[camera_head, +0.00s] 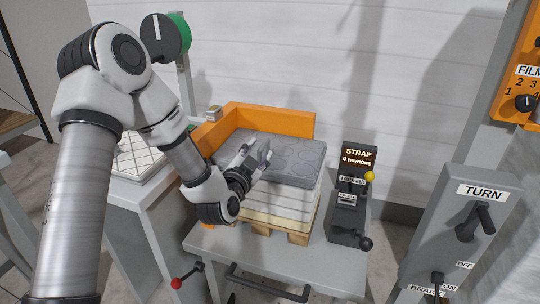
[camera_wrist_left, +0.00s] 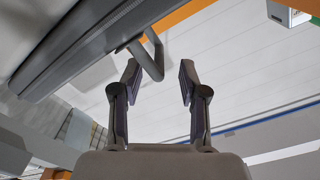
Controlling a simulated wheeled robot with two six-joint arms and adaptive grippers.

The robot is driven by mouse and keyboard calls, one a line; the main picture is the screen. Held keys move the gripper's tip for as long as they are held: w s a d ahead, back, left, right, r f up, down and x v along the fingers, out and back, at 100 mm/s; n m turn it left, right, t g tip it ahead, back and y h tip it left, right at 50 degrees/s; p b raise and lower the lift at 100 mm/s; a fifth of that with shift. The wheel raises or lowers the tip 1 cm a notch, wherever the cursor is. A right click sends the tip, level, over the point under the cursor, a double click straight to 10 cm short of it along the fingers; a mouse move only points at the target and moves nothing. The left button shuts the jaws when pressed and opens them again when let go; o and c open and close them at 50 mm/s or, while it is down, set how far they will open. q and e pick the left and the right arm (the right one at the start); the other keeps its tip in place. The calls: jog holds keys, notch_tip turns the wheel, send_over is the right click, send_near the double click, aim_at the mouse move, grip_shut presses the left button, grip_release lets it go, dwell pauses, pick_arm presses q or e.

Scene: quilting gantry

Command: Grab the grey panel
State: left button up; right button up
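The grey panel (camera_head: 306,160) is a thick slab with round outlines on its top. It lies flat on top of a pale layered stack (camera_head: 285,200). My left gripper (camera_head: 254,157) is over the panel's near left part in the head view. In the left wrist view the gripper (camera_wrist_left: 158,70) is open, its two fingers apart. A bent grey bar (camera_wrist_left: 155,55) shows at the fingertips, closer to the left finger; I cannot tell whether it touches. A dark grey slab edge (camera_wrist_left: 90,40) lies beside it, upper left. My right gripper is not in view.
An orange L-shaped fence (camera_head: 270,119) borders the stack behind and left. A black STRAP box (camera_head: 355,190) with levers stands right of it. A grey TURN post (camera_head: 465,225) is farther right. A white table with a gridded pad (camera_head: 140,158) is at left.

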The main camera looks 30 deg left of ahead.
pick_arm(q)
jog(key=x, duration=0.3)
jog(key=shift+w+d+f, duration=0.1)
jog(key=shift+w, duration=0.3)
jog(key=shift+s, duration=0.15)
jog(key=shift+c, duration=0.3)
grip_shut()
